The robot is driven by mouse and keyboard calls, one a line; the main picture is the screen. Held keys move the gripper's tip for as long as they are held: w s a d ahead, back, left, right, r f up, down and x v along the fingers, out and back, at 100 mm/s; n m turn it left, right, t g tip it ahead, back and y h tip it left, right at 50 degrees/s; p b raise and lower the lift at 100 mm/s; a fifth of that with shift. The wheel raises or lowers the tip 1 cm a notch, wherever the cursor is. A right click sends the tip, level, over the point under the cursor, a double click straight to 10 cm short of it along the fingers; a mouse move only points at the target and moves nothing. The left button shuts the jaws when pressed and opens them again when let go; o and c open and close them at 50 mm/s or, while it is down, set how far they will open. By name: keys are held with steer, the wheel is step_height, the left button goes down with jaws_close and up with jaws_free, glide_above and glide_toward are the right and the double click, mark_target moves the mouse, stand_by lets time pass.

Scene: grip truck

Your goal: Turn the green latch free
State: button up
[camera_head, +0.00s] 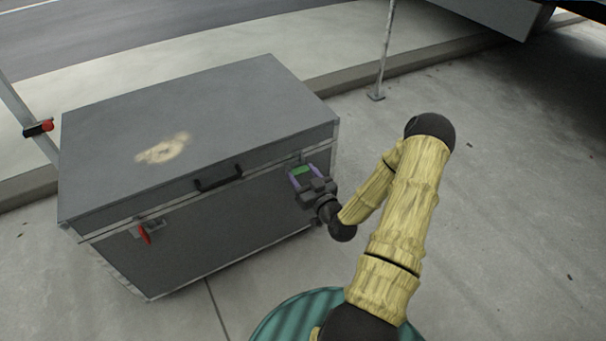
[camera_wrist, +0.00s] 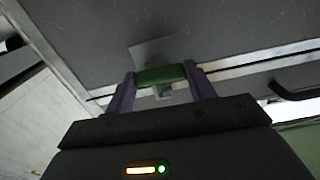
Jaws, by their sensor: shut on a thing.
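The green latch (camera_head: 302,170) is on the front face of the grey case (camera_head: 205,250), near its right end, just under the lid seam. In the wrist view the green latch (camera_wrist: 161,75) lies across the seam between my two purple fingers, with a pale metal plate behind it. My gripper (camera_head: 303,174) is at the latch, and in the wrist view my gripper (camera_wrist: 160,82) is shut on it, one finger at each end. A red latch (camera_head: 144,234) hangs tilted on the left of the same front face. The lid (camera_head: 230,110) is down.
A black handle (camera_head: 218,178) sticks out from the lid's front edge between the latches. A thin metal post (camera_head: 385,50) stands behind the case to the right. A post with a red and black clamp (camera_head: 38,128) stands at left. Pavement to the right is clear.

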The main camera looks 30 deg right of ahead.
steer(key=m+p, duration=0.3)
steer(key=m, duration=0.1)
steer(key=shift+r+m, duration=0.15)
steer(key=shift+m, duration=0.25)
steer(key=m+p, duration=0.2)
steer(key=m, duration=0.2)
steer(key=shift+m, duration=0.3)
steer(key=m+p, duration=0.2)
steer(key=m, duration=0.2)
steer(key=shift+w+m+p, duration=0.1)
steer(key=shift+m+p, duration=0.2)
steer(key=shift+m, duration=1.8)
steer(key=o, duration=1)
